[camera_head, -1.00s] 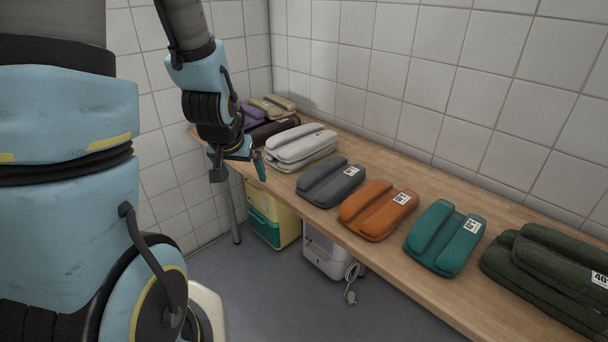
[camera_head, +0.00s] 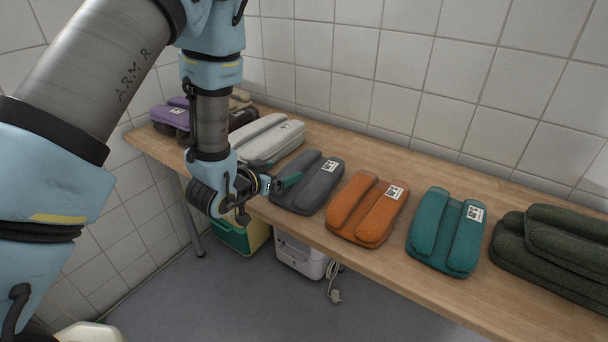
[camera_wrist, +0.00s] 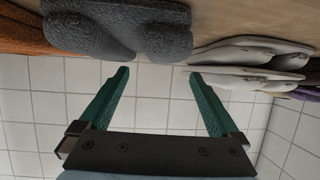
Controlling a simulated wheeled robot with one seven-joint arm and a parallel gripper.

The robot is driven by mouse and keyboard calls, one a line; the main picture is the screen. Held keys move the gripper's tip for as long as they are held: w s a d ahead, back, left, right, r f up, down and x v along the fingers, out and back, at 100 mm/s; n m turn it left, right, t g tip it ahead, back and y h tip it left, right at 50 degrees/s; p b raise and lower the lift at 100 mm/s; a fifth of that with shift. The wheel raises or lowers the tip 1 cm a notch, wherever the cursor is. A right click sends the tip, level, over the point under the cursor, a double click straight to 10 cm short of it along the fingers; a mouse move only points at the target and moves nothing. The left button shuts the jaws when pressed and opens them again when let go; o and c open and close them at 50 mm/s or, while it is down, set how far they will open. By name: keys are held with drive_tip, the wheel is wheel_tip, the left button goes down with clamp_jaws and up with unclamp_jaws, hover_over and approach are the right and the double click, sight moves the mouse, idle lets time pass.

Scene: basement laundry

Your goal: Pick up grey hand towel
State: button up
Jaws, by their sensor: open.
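The grey hand towel (camera_head: 308,187) lies folded on the wooden bench, with a white printed tag on top, between a pale towel stack and an orange towel. My gripper (camera_head: 288,182) is at the bench's front edge, by the left side of the grey towel. In the wrist view, the grey towel (camera_wrist: 125,30) appears at the top, just beyond the fingertips and mostly toward the left one. My gripper (camera_wrist: 158,75) is open there, its two green fingers apart with nothing between them. Contact with the towel cannot be told.
The pale towel stack (camera_head: 258,142) lies close on the left, and the orange towel (camera_head: 367,208) on the right. A teal towel (camera_head: 446,232) and dark green stack (camera_head: 560,245) lie further right on the bench (camera_head: 415,290). A tiled wall (camera_head: 400,60) stands behind.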

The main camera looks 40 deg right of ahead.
sight(288, 170)
drive_tip(key=shift+w+p+x, duration=0.2)
drive_tip(key=shift+p+x, duration=0.7)
drive_tip(key=shift+x, duration=2.4)
drive_tip(key=shift+a+f, duration=0.15)
drive_tip(key=shift+c, duration=0.4)
clamp_jaws()
